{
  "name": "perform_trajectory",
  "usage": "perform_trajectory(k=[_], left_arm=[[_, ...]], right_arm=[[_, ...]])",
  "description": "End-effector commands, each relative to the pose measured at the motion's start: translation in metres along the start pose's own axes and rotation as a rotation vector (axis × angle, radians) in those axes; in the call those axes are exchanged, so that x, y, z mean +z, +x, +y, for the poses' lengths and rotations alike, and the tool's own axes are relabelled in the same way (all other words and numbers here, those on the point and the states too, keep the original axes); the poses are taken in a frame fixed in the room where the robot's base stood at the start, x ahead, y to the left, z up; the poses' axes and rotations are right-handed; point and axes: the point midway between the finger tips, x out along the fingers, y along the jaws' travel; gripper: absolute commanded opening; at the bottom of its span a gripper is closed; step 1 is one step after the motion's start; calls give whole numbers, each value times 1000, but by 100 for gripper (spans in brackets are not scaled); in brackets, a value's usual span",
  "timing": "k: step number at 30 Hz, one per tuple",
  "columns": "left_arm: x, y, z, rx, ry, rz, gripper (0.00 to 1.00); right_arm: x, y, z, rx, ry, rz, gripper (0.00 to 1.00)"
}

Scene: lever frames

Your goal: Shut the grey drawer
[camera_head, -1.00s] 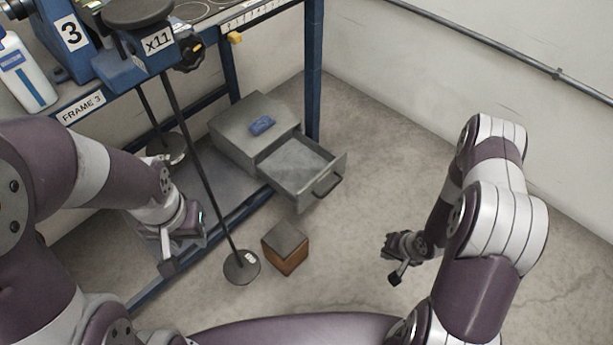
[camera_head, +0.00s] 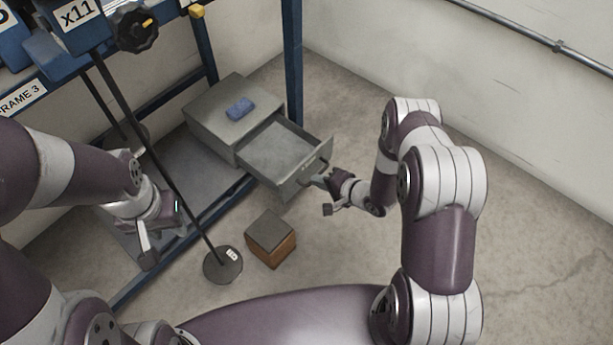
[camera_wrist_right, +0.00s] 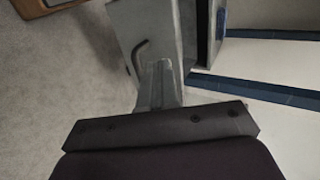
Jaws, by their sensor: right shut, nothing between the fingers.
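The grey drawer (camera_head: 282,150) is pulled well out of its grey cabinet (camera_head: 212,122), which stands on the lower shelf of the bench. The drawer looks empty. Its front has a dark bar handle (camera_head: 315,172), which also shows in the right wrist view (camera_wrist_right: 138,55). My right gripper (camera_head: 318,183) is shut and empty, close to the drawer front beside the handle. In the right wrist view its fingers (camera_wrist_right: 160,75) point at the drawer front; I cannot tell whether they touch it. My left gripper (camera_head: 168,232) hangs at the left, away from the drawer; its jaws are unclear.
A brown box with a grey top (camera_head: 270,240) stands on the floor before the drawer. A thin rod runs down to a dark round base (camera_head: 222,265) left of the box. The floor at right is clear.

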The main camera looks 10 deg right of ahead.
Motion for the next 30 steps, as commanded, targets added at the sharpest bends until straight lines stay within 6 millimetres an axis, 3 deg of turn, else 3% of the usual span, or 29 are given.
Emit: perform_trajectory(k=[1, 3, 7, 24, 30], left_arm=[[1, 10, 0, 0, 0, 0, 37], [2, 14, 0, 0, 0, 0, 37], [2, 20, 0, 0, 0, 0, 37], [3, 22, 0, 0, 0, 0, 37], [3, 28, 0, 0, 0, 0, 37]], right_arm=[[1, 12, 5, 1, -1, -3, 0], [0, 23, -3, -1, -4, -1, 0], [1, 37, -12, 0, -1, -2, 0], [0, 46, -21, 1, 0, -1, 0], [1, 69, -33, -1, -2, -1, 0]])
